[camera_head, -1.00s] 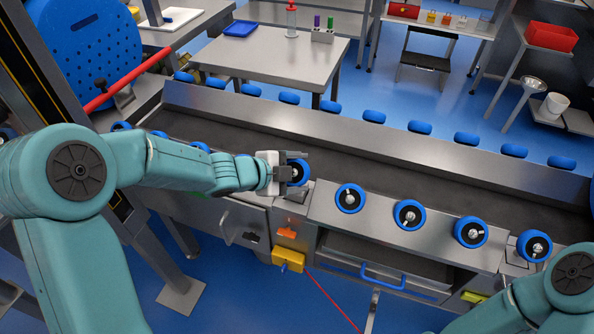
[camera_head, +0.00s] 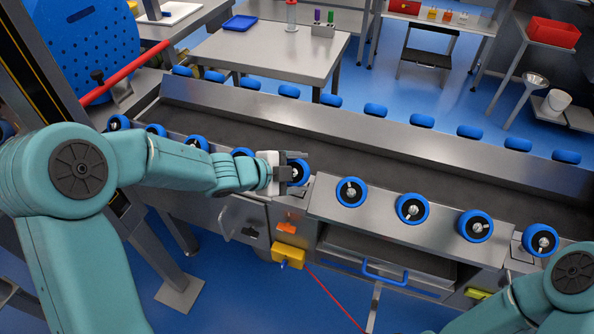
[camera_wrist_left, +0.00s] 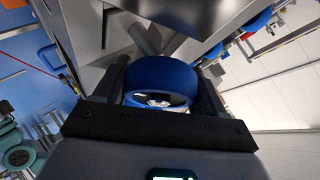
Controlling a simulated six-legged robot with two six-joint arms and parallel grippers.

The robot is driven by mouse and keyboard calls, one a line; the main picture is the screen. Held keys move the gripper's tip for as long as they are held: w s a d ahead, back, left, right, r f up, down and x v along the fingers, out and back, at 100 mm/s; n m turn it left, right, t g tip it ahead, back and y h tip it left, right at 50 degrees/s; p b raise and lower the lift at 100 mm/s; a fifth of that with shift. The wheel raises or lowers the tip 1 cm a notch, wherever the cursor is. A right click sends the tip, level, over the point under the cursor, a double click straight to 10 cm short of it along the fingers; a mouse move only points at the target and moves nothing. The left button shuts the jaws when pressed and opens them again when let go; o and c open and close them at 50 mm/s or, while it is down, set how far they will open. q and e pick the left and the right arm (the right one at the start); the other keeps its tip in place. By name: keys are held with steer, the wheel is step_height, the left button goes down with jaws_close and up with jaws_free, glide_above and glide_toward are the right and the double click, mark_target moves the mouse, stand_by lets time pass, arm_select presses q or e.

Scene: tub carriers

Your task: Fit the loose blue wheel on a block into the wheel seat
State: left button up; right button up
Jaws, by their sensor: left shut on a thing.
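The blue wheel (camera_head: 298,173) with a pale hub is between the jaws of my left gripper (camera_head: 297,171), at the front edge of the long grey trough. The left wrist view shows the blue wheel (camera_wrist_left: 161,80) with a finger closed against each side. It is in line with the other wheels along the front edge. I cannot pick out an empty wheel seat, and I cannot tell whether the held wheel touches the surface beneath. My right arm shows at lower right, but its gripper is out of view.
Several blue wheels (camera_head: 412,208) stand along the near edge of the trough (camera_head: 440,175), close to my left gripper on both sides. More line the far edge (camera_head: 375,110). Below hang a yellow box (camera_head: 288,254) and a drawer with a blue handle (camera_head: 384,275).

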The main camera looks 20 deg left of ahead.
arm_select(q)
steer(key=shift+f, duration=0.15)
steer(key=o, duration=1.6)
steer(key=shift+o, duration=0.2)
steer(key=p+v, duration=0.5)
steer(key=v, duration=1.1)
steer(key=shift+s, duration=0.15)
